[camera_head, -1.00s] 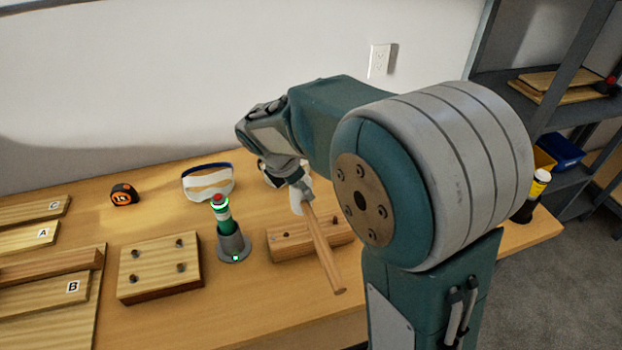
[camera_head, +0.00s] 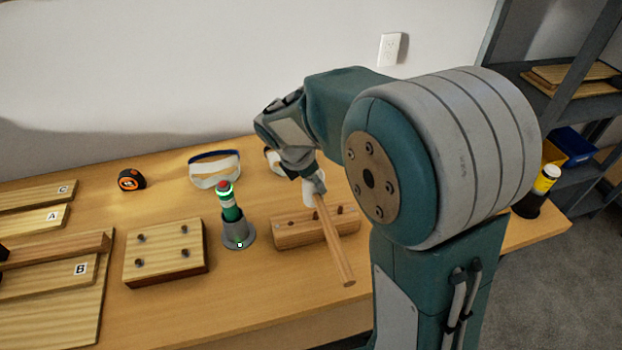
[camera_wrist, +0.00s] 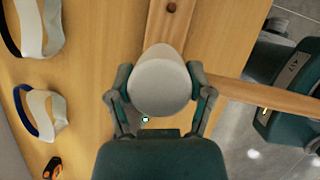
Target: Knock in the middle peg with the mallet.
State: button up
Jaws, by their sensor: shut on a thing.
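My gripper (camera_wrist: 158,76) is shut on the mallet, whose pale rounded head (camera_wrist: 158,88) sits between the two fingers in the wrist view. The wooden handle (camera_head: 335,246) extends toward the table's front edge in the head view, and to the right in the wrist view. The wooden peg block (camera_head: 292,236) lies below and behind the handle. The handle partly hides the block's middle, so the middle peg's height is unclear. The wrist view shows one dark peg (camera_wrist: 171,7) beyond the mallet head.
Labelled boards (camera_head: 45,217) fill the left.

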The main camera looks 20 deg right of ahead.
jog(key=shift+d, duration=0.55)
jog(key=shift+a, duration=0.3)
jog(key=f, duration=0.2)
jog(key=a+f, duration=0.1)
jog(key=f, duration=0.2)
jog(key=shift+f, duration=0.3)
jog(key=r, duration=0.3)
jog(key=d+r, duration=0.1)
jog(key=r, duration=0.1)
jog(key=shift+r, duration=0.4)
jog(key=shift+a, duration=0.4)
jog(key=shift+d, duration=0.7)
jog(key=shift+a, duration=0.2)
